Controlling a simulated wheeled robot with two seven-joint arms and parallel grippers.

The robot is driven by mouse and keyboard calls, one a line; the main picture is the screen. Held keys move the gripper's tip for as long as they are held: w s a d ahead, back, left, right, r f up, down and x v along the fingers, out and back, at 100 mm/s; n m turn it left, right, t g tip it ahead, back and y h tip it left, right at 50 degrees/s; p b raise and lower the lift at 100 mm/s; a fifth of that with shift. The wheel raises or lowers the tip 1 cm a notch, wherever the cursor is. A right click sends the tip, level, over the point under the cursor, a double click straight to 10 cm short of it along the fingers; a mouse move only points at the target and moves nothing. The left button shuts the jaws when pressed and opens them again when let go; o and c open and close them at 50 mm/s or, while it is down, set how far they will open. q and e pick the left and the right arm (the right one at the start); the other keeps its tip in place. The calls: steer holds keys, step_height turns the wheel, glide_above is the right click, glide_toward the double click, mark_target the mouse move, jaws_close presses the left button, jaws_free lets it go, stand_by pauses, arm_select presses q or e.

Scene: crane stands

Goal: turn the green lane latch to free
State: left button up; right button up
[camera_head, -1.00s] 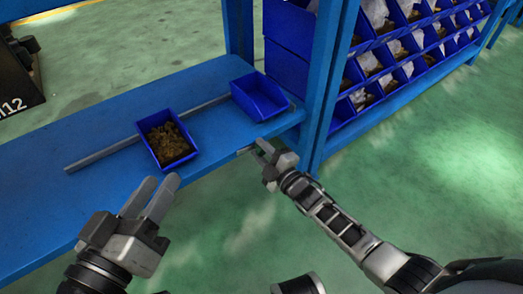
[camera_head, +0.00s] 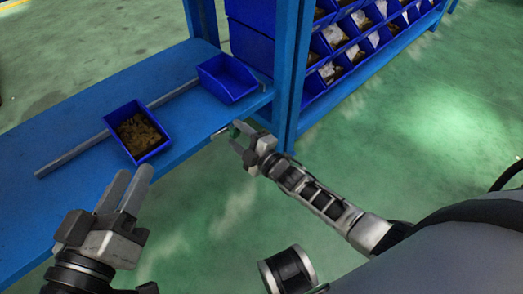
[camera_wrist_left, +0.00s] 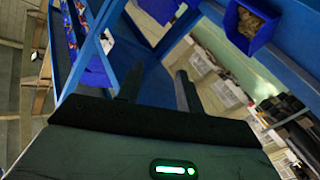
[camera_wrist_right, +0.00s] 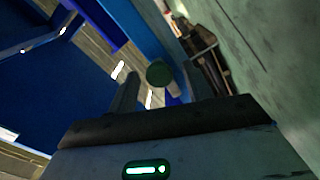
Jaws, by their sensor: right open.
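A small green latch (camera_head: 234,131) is at the front edge of the blue bench, near its right end. In the right wrist view it shows as a round, dark green knob (camera_wrist_right: 158,73) between my right gripper's fingers. My right gripper (camera_head: 240,140) is open, with its fingertips at the latch, one on either side. I cannot tell whether they touch it. My left gripper (camera_head: 134,175) is open and empty in front of the bench, away from the latch. The latch's pointing direction cannot be made out.
A blue bin with brown parts (camera_head: 139,133) and an empty blue bin (camera_head: 228,78) stand on the bench (camera_head: 75,165). A grey rail (camera_head: 75,153) lies along it. A blue upright (camera_head: 289,75) and a rack of bins (camera_head: 350,35) stand right of the latch. The green floor is open in front.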

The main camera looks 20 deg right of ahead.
arm_select(q)
steer(key=shift+s+a+f+m+g+y+p, duration=0.15)
steer(key=shift+f+m+g+y+p, duration=0.15)
steer(key=shift+p, duration=0.35)
steer(key=shift+a+f+m+g+y+p, duration=0.2)
steer(key=shift+f+y+p, duration=0.1)
steer(key=shift+f+p, duration=0.25)
steer(key=shift+s+a+f+m+g+y+p, duration=0.1)
steer(key=shift+a+f+m+g+y+p, duration=0.15)
steer(key=shift+p, duration=0.5)
arm_select(e)
steer(key=v, duration=1.4)
steer(key=shift+s, duration=0.2)
arm_select(q)
steer(key=shift+d, duration=0.1)
